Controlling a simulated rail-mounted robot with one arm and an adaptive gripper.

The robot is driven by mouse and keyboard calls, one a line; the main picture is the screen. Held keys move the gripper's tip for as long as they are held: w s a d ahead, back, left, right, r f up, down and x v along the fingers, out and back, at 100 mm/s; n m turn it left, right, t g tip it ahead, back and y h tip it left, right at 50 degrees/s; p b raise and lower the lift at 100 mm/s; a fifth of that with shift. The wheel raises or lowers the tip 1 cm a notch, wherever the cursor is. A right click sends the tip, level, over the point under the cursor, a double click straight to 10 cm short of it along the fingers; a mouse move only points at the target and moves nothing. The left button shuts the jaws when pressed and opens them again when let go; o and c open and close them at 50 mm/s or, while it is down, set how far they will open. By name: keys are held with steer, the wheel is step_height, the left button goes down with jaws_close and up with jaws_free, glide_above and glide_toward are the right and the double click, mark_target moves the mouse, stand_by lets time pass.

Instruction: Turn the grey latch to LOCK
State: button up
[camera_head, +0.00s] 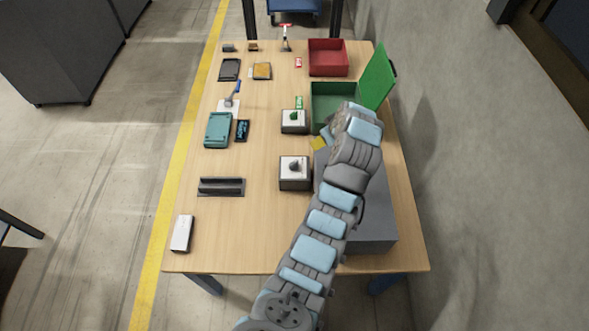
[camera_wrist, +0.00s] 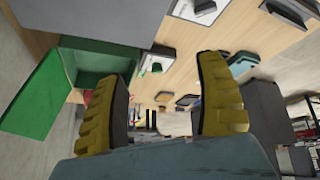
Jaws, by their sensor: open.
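A small box with a white top (camera_head: 294,181) stands near the middle of the table and carries a dark grey turning piece (camera_head: 294,165), which looks like the grey latch. I cannot read any LOCK mark or tell which way it points. In the wrist view the grey latch (camera_wrist: 204,6) is at the top edge, partly cut off. My gripper (camera_wrist: 164,80) is open, its two yellow-padded fingers wide apart with nothing between them. In the head view my arm hides most of it; a yellow bit shows right of the box. It is apart from the latch.
A similar box with a green knob (camera_head: 294,115) stands behind. A green bin (camera_head: 335,88) with raised lid (camera_head: 376,77) and a red bin (camera_head: 328,70) are at the back right. A large grey box (camera_head: 377,230) lies under my arm. The front middle is clear.

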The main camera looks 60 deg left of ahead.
steer(key=n+g+h+b, duration=0.2)
glide_toward(294, 163)
steer(key=b+x, duration=0.9)
steer(key=b, duration=0.5)
steer(key=shift+f, duration=0.2)
steer(key=shift+c, duration=0.2)
steer(key=c, duration=1.1)
